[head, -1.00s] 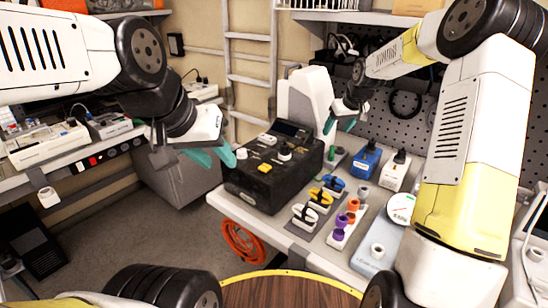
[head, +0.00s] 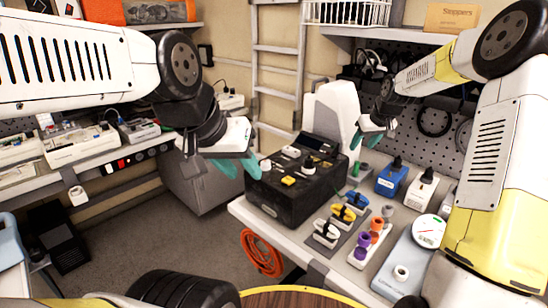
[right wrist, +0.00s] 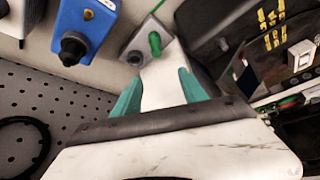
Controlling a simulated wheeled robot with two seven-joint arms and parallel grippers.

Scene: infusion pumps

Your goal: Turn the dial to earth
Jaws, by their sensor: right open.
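A black box (head: 270,203) with white knobs, a yellow button (head: 288,180) and a small dark screen stands on the bench. A white knob (head: 309,166) sits on its top; I cannot read its markings or tell whether it is the dial. My right gripper (head: 374,137) is open behind and right of the box, beside a white housing (head: 331,110). In the right wrist view its teal fingers (right wrist: 163,78) are apart near a small grey box with a green knob (right wrist: 154,43).
A blue box (head: 392,181) and a white box (head: 420,189) with black knobs stand right of the black box. Coloured clips and plugs (head: 342,222) lie in front of them, with a round gauge (head: 429,231) beside them. An orange cable coil (head: 262,252) hangs below the bench edge.

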